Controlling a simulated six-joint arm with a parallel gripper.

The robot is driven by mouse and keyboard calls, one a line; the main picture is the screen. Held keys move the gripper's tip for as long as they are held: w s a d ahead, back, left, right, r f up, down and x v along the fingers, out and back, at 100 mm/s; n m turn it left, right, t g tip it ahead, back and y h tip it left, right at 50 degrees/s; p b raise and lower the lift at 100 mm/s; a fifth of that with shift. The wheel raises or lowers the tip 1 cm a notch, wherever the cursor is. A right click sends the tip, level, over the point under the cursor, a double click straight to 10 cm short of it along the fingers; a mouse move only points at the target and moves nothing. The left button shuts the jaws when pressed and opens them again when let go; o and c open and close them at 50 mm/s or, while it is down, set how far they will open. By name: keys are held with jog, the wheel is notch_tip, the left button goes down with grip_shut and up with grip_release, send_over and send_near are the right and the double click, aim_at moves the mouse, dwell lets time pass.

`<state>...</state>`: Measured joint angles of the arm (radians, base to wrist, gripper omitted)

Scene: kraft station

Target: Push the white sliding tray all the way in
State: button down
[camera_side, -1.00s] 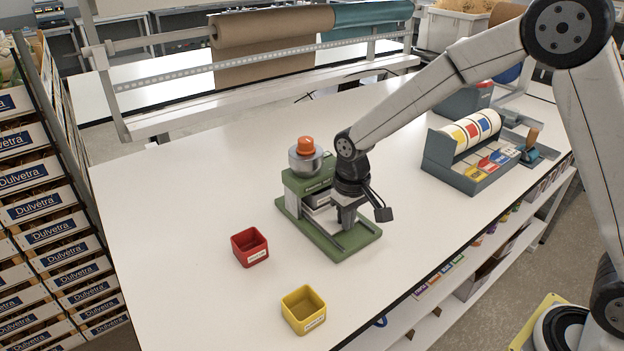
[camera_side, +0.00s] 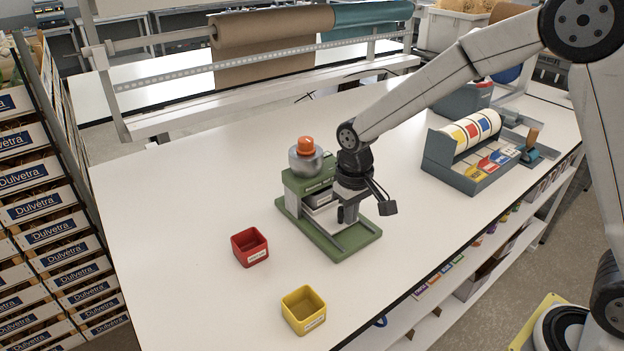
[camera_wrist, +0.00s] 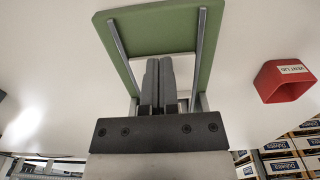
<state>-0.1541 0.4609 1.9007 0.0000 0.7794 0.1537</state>
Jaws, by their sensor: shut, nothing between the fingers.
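The green press (camera_side: 307,184) stands mid-table, with an orange knob (camera_side: 305,145) on its grey round top. Its green base (camera_side: 345,249) carries two grey rails. The white sliding tray (camera_side: 325,220) lies between the rails, partly under the press head and partly hidden by my gripper. My gripper (camera_side: 347,216) is shut and empty, pointing down over the rails in front of the press head. In the wrist view its closed fingers (camera_wrist: 158,70) overlap the white tray (camera_wrist: 182,66) between the rails. I cannot tell whether they touch it.
A red bin (camera_side: 250,247) and a yellow bin (camera_side: 304,309) stand to the front left of the press. The red bin also shows in the wrist view (camera_wrist: 285,81). A grey label dispenser (camera_side: 470,160) stands at the right. The left part of the table is clear.

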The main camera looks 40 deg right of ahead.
jog(key=shift+r, duration=2.55)
